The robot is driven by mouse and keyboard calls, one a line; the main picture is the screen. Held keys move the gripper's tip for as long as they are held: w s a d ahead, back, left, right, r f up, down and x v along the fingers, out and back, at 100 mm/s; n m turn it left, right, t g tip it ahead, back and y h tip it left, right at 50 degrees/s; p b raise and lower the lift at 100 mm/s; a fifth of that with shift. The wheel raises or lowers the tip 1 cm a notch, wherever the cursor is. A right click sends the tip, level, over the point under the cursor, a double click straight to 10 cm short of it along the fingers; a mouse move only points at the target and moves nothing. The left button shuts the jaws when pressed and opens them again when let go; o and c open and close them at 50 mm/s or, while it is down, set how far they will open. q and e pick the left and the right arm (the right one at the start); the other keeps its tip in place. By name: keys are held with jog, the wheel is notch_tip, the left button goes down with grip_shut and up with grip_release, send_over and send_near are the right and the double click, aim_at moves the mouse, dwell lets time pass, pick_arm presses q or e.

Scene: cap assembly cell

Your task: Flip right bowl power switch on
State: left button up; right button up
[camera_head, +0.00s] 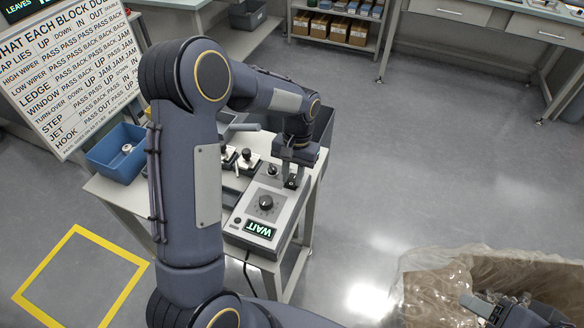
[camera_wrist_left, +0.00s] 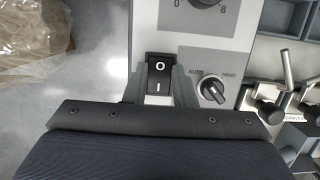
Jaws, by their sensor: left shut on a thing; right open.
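The control box (camera_head: 241,225) sits on a small table, with a dial (camera_head: 266,203) and a green-lit display (camera_head: 260,229) reading WAIT. My left gripper (camera_head: 291,180) points down at the box's far right corner. In the left wrist view, the black rocker power switch (camera_wrist_left: 158,72), marked O and I, sits between the fingers of my left gripper (camera_wrist_left: 159,88), which is shut on it. Which side of the rocker is pressed is unclear. My right gripper (camera_head: 482,305) is open at the lower right, over a plastic-lined box, partly cut off by the frame.
An AUTO/HAND selector knob (camera_wrist_left: 213,90) is right beside the switch. Toggle levers (camera_head: 249,158) stand left of the control box. A blue bin (camera_head: 117,150) sits at the table's left end. The plastic-lined box (camera_head: 430,290) stands lower right. The floor between is clear.

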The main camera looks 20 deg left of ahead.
aim_at(295, 176)
dwell(0.3)
pick_arm(q)
jog(key=o, duration=1)
jog(key=v, duration=0.7)
jog(key=shift+w+b, duration=0.2)
jog(key=shift+b, duration=0.1)
jog(key=shift+r, duration=0.4)
